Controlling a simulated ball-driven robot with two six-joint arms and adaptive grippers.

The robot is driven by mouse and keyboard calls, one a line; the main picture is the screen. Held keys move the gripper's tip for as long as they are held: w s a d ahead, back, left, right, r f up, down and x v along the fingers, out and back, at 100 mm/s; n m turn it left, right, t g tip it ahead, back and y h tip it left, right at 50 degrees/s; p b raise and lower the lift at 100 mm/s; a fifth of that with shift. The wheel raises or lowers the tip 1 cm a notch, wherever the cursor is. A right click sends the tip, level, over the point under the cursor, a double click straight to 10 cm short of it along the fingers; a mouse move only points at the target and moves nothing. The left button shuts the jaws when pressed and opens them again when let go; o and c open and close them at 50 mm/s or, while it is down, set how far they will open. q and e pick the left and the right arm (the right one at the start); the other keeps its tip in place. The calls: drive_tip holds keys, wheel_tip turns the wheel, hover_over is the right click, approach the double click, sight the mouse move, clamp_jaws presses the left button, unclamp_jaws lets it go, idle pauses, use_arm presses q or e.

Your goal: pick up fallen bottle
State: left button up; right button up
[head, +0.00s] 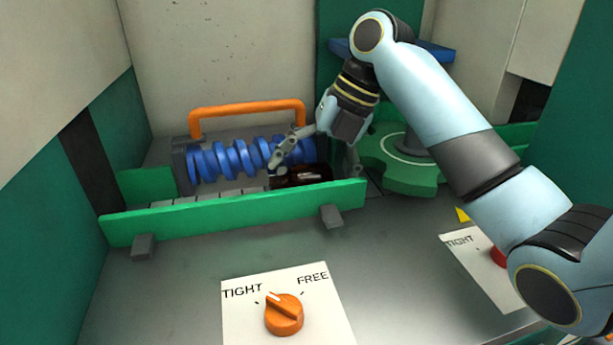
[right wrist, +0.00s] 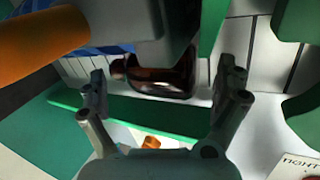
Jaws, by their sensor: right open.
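A dark amber bottle (head: 303,177) lies on its side in the channel behind the low green rail (head: 235,211), at the right end of the blue screw. In the right wrist view the bottle (right wrist: 165,78) lies across the middle, its neck toward the left. My right gripper (head: 316,170) is over the bottle with its fingers spread, one toward each end. In the right wrist view the gripper (right wrist: 162,88) is open and empty, with gaps between both fingers and the bottle. The rail hides the bottle's lower side in the head view. My left gripper is not in view.
The blue screw (head: 235,160) under an orange handle (head: 247,107) stands left of the bottle. A green star-shaped wheel (head: 402,168) is close on the right. An orange knob (head: 284,314) sits on a TIGHT/FREE plate in front. The grey deck between is clear.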

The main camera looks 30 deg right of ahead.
drive_tip(key=c, duration=1.3)
